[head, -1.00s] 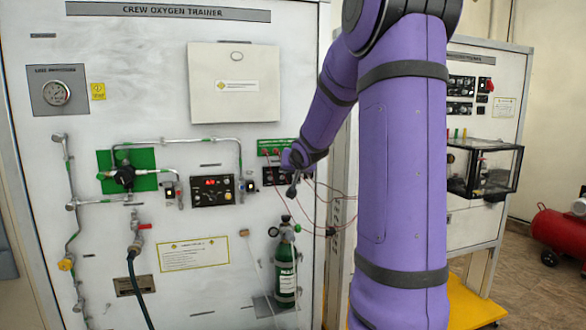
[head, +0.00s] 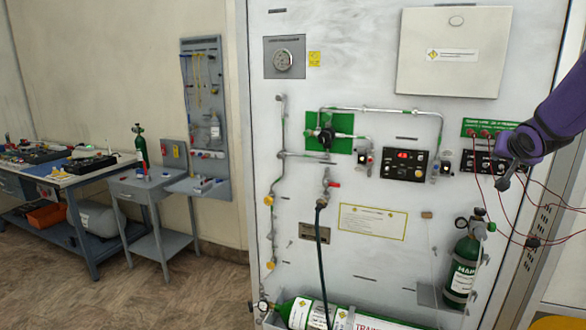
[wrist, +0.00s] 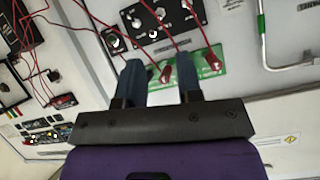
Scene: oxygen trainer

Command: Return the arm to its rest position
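My purple arm (head: 560,108) reaches in from the right edge of the head view. My gripper (head: 506,178) is at its end, in front of the panel beside the green jack plate (head: 490,128). In the wrist view my gripper (wrist: 158,64) has its two dark fingers well apart with nothing held between them. The green jack plate (wrist: 211,62) with red plugs and red wires shows just beyond the fingertips. I cannot tell whether a finger touches a wire. Most of my arm is out of the head view.
The white trainer panel (head: 385,270) carries a control box (head: 404,165), a hose (head: 321,245) and an upright green cylinder (head: 463,268). Red wires (head: 540,208) hang near my gripper. A workbench (head: 62,182) and a small grey table (head: 135,188) stand left. Open floor (head: 200,290) lies between.

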